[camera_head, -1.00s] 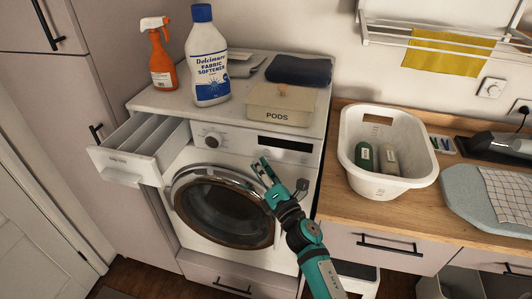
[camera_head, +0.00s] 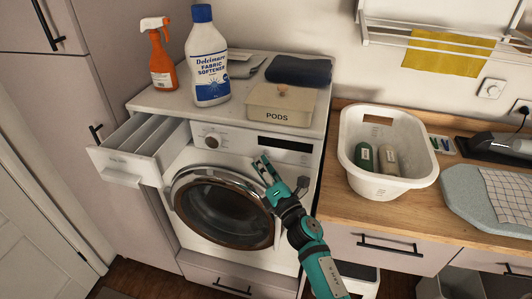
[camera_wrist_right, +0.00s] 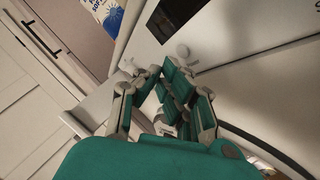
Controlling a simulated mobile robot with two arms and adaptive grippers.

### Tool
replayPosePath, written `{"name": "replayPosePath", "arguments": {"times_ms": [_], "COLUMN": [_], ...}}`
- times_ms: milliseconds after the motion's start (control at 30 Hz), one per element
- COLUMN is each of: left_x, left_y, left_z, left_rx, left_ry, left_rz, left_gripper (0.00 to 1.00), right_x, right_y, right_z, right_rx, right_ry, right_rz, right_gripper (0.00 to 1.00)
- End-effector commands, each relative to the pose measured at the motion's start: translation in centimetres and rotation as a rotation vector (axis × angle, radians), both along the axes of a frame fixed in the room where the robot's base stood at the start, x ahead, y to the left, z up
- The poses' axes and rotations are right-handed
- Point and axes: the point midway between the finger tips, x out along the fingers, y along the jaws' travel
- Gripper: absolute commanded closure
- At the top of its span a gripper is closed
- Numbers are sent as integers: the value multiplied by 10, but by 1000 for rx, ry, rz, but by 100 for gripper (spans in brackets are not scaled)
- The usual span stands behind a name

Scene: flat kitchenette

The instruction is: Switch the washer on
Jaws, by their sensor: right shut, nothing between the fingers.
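The detergent drawer (camera_head: 135,150) is pulled out at the upper left. My right gripper (camera_head: 262,162) is in front of the panel, below and left of the display, with its fingers together and empty. The left gripper is out of view.
A fabric softener bottle (camera_head: 207,60), an orange spray bottle (camera_head: 162,60), a PODS box (camera_head: 280,105) and a dark folded cloth (camera_head: 298,70) stand on the washer top. A white basket (camera_head: 350,165) with two bottles is on the wooden counter at the right.

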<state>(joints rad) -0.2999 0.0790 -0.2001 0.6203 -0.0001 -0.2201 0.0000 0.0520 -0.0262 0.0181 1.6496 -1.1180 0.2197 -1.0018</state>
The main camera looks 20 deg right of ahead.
Motion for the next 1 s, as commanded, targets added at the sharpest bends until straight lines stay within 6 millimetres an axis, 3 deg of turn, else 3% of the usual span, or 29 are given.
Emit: {"name": "replayPosePath", "arguments": {"times_ms": [1000], "left_x": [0], "left_y": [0], "left_z": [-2], "left_rx": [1], "left_ry": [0], "left_rz": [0], "left_gripper": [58], "right_x": [7], "right_y": [-5], "right_z": [0], "right_rx": [0], "right_ry": [0], "right_rz": [0], "right_gripper": [100]}}
